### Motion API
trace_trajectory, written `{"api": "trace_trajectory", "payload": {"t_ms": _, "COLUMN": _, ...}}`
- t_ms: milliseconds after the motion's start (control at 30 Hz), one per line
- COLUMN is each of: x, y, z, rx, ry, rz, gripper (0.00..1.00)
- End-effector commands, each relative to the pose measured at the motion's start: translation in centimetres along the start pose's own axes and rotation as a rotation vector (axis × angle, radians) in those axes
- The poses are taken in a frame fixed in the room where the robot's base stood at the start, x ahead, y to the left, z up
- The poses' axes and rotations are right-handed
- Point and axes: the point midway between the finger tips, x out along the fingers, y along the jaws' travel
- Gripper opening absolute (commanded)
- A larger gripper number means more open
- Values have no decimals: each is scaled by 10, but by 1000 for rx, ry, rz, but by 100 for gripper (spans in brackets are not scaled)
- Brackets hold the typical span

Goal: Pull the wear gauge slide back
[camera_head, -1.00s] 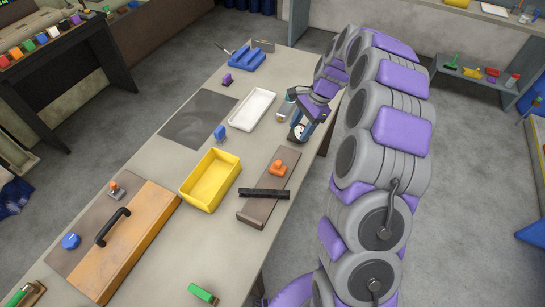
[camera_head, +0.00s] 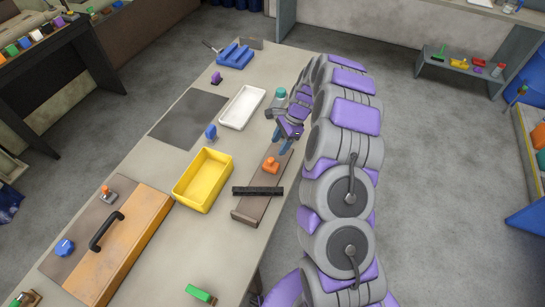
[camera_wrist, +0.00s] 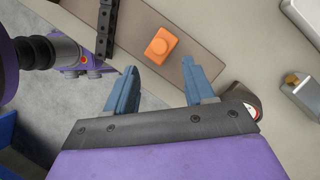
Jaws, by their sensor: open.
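A long brown board (camera_head: 247,210) lies near the table's right edge, with an orange knob (camera_head: 270,165) on it and a black bar (camera_head: 258,191) across it. I take these to be the wear gauge and its slide. In the wrist view, the orange knob (camera_wrist: 160,43) sits on the brown board (camera_wrist: 150,17), with the black bar (camera_wrist: 105,25) to its left. My gripper (camera_wrist: 159,66) is open and empty, its blue fingers spread just short of the knob. In the head view, my gripper (camera_head: 284,144) is just beyond the knob, partly hidden by my arm.
A yellow bin (camera_head: 203,180) and a white tray (camera_head: 242,107) stand left of the board. A round dial (camera_wrist: 243,100) and a metal block (camera_wrist: 304,97) are right of my gripper in the wrist view. Bare tabletop (camera_head: 222,235) lies around the board's near end.

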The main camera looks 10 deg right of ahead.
Motion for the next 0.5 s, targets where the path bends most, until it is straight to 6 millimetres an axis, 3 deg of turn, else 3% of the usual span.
{"api": "trace_trajectory", "payload": {"t_ms": 200, "x": 44, "y": 1, "z": 0, "rx": 0, "ry": -1, "rz": 6, "gripper": 53}}
{"api": "trace_trajectory", "payload": {"t_ms": 500, "x": 74, "y": 0, "z": 0, "rx": -1, "ry": 0, "rz": 1, "gripper": 53}}
